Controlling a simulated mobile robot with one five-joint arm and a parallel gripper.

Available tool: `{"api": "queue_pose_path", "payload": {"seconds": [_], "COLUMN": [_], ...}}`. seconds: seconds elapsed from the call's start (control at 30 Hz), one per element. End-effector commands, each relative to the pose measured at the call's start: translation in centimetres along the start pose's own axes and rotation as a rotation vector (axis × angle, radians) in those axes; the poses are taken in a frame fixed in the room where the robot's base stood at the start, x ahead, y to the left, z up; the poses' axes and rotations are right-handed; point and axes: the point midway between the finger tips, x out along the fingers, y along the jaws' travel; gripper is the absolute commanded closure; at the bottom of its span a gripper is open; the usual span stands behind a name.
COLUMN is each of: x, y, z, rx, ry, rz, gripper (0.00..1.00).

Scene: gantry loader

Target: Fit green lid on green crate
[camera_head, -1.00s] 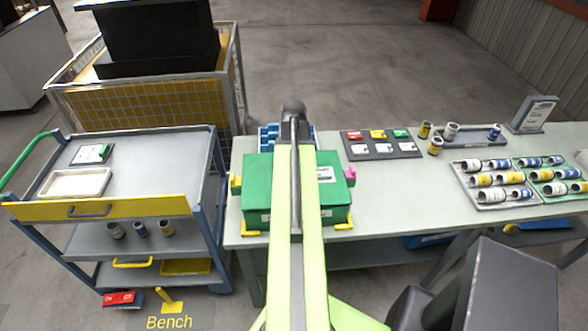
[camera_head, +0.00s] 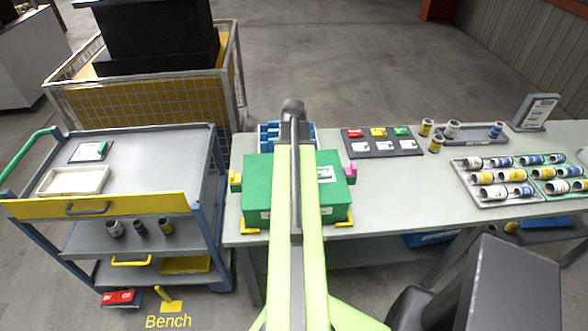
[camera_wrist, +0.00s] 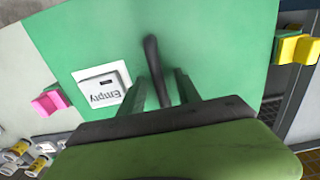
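The green lid (camera_head: 262,178) lies over the green crate (camera_head: 338,214) at the left end of the bench, and my arm crosses in front of both. I cannot tell whether its rim is fully seated. The lid also fills the middle of the wrist view (camera_wrist: 215,45), with a white "Empty" label and a dark upright handle (camera_wrist: 153,62). My gripper (camera_wrist: 160,85) has its fingers on either side of this handle, with gaps showing between, so it looks open. My arm hides the gripper in the head view.
A yellow block (camera_head: 235,181) and a pink block (camera_head: 351,173) flank the crate. A blue bin (camera_head: 272,133) stands behind it. A dark button panel (camera_head: 383,144) and trays of cans (camera_head: 490,190) are to the right. A trolley (camera_head: 150,160) stands left of the bench.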

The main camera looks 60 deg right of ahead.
Motion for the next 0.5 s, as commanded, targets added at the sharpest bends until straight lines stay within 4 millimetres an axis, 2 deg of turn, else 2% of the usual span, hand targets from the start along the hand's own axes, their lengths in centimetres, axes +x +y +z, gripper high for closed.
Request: {"api": "queue_pose_path", "payload": {"seconds": [0.17, 0.27, 0.5], "x": [-1.6, -3.3, -8.8], "y": [0.0, 0.0, 0.1], "z": [0.0, 0.0, 0.0], "rx": [0.0, 0.0, 0.0], "ry": [0.0, 0.0, 0.0], "rz": [0.0, 0.0, 0.0], "gripper": [0.6, 0.6, 0.6]}}
